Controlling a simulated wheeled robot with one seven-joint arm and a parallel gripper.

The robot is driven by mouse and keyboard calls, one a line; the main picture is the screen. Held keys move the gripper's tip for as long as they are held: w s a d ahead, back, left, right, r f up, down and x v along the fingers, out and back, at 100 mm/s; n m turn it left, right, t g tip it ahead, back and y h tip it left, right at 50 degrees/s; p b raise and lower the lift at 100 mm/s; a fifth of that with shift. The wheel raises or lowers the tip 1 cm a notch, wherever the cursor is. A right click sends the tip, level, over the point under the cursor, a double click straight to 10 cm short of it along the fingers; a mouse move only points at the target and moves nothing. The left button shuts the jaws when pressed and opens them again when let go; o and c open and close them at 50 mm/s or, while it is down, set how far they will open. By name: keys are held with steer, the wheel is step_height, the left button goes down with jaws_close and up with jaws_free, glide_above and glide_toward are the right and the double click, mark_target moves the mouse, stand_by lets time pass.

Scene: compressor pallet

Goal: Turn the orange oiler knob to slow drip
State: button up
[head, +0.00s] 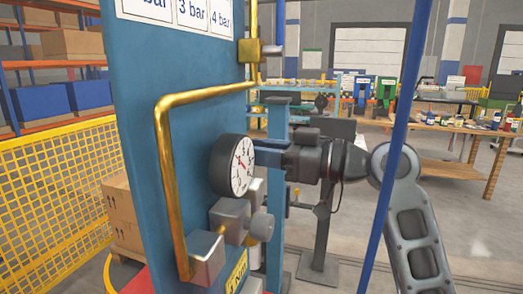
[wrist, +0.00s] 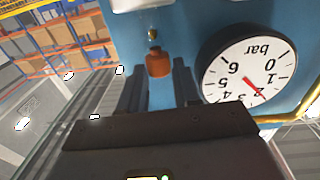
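The orange oiler knob (wrist: 158,64) shows in the wrist view, below a small brass fitting (wrist: 153,35) on the blue panel. My gripper (wrist: 160,68) has its two dark fingers apart, one on each side of the knob. In the head view my gripper (head: 287,157) reaches in from the right behind the pressure gauge (head: 240,165). The gauge and panel hide the fingertips and the knob there.
The white-faced gauge (wrist: 248,70) is close to the right finger in the wrist view. A brass pipe (head: 163,150), grey valve blocks (head: 207,257) and a blue post (head: 394,150) stand around my arm. A yellow mesh fence (head: 55,185) is at left; open floor lies behind.

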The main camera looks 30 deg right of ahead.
jaws_close()
steer(key=shift+f+b, duration=0.1)
steer(key=shift+b, duration=0.3)
steer(key=n+g+y+b, duration=0.1)
steer(key=n+g+b, duration=0.1)
steer(key=n+g+y+b, duration=0.2)
steer(key=g+b, duration=0.1)
steer(key=w+n+g+y+b, duration=0.1)
steer(key=g+y+b, duration=0.1)
steer(key=shift+d+n+g, duration=0.3)
steer(key=shift+d+n, duration=0.05)
steer(key=shift+n, duration=0.05)
steer(key=shift+o, duration=0.8)
jaws_free()
